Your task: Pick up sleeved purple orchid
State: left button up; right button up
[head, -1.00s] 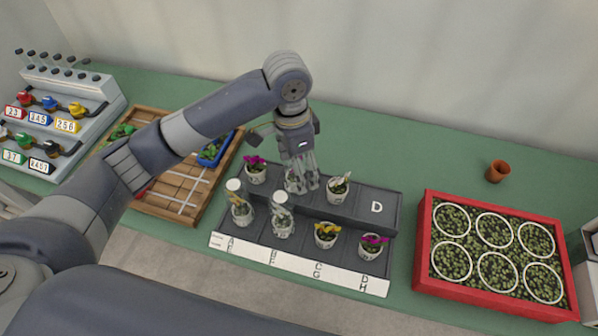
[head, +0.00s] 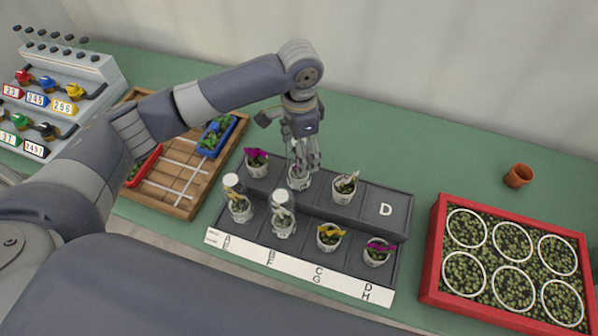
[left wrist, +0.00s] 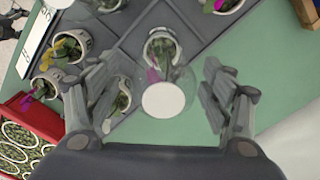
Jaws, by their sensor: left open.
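A purple orchid in a clear sleeve with a white round top (left wrist: 163,100) stands in a white pot (left wrist: 162,50) in the back row of the dark stepped rack. In the head view its pot (head: 298,180) is partly hidden by my fingers. My left gripper (head: 303,160) points down over it, open. In the left wrist view the fingers of my left gripper (left wrist: 163,88) are spread on both sides of the sleeve, with a gap on each side. I cannot tell any contact. My right gripper is not in view.
On the rack, an unsleeved magenta orchid (head: 256,162) stands left and a white-flowered pot (head: 344,188) right. Two sleeved pots (head: 237,203) (head: 283,215), a yellow orchid (head: 330,236) and another magenta orchid (head: 377,251) fill the front row. A red tray (head: 432,245) lies right.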

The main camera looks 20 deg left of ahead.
pick_arm(q)
notch_tip(320, 180, down, 4)
jog(key=shift+a+f+p, duration=0.15)
jog(key=shift+f+p, duration=0.05)
jog(key=shift+p, duration=0.75)
jog(key=shift+w+f, duration=0.1)
jog(key=shift+f, duration=0.45)
jog(key=c, duration=1.3)
jog(key=shift+c, duration=1.4)
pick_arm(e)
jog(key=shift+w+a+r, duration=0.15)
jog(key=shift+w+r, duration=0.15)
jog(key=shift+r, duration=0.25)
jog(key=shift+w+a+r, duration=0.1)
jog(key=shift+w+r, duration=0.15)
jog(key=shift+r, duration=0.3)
